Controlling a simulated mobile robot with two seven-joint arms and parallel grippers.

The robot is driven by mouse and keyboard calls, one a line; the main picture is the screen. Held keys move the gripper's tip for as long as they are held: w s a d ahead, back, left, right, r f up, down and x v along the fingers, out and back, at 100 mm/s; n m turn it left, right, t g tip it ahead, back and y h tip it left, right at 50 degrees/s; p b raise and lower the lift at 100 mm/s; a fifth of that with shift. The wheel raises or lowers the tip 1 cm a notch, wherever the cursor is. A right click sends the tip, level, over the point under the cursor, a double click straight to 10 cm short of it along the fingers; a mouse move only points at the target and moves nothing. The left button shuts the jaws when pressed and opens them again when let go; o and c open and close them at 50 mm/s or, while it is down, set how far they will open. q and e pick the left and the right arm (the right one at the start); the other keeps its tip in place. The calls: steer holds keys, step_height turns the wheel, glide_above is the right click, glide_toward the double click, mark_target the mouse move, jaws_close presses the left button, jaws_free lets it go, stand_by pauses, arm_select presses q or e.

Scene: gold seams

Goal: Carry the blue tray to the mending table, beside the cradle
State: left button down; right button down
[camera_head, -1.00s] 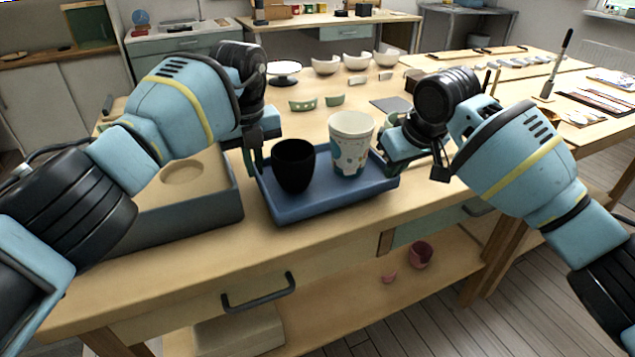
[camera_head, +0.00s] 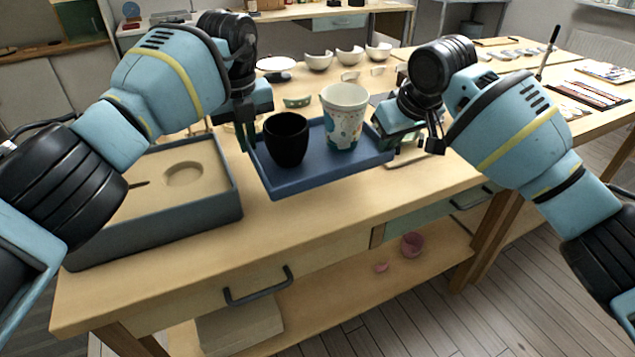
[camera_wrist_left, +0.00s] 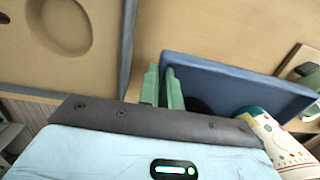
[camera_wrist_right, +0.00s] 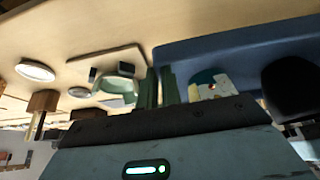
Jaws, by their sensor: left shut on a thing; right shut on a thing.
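The blue tray (camera_head: 320,178) is held level, a little above the near wooden table, between my two grippers. It carries a black cup (camera_head: 286,139) on its left and a white patterned cup (camera_head: 344,117) on its right, both upright. My left gripper (camera_head: 247,137) is shut on the tray's left wall; its green fingers (camera_wrist_left: 164,87) show at the wall in the left wrist view. My right gripper (camera_head: 386,143) is shut on the tray's right side, its fingertips partly hidden in the head view. I cannot tell which thing is the cradle.
A grey box of sand (camera_head: 150,235) with a round hollow stands close left of the tray. Behind are a green shard (camera_head: 297,101), white bowls (camera_head: 349,56) and a white stand (camera_head: 276,65). Another table with paper and tools (camera_head: 578,92) is at the right.

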steer(key=shift+f, duration=0.1)
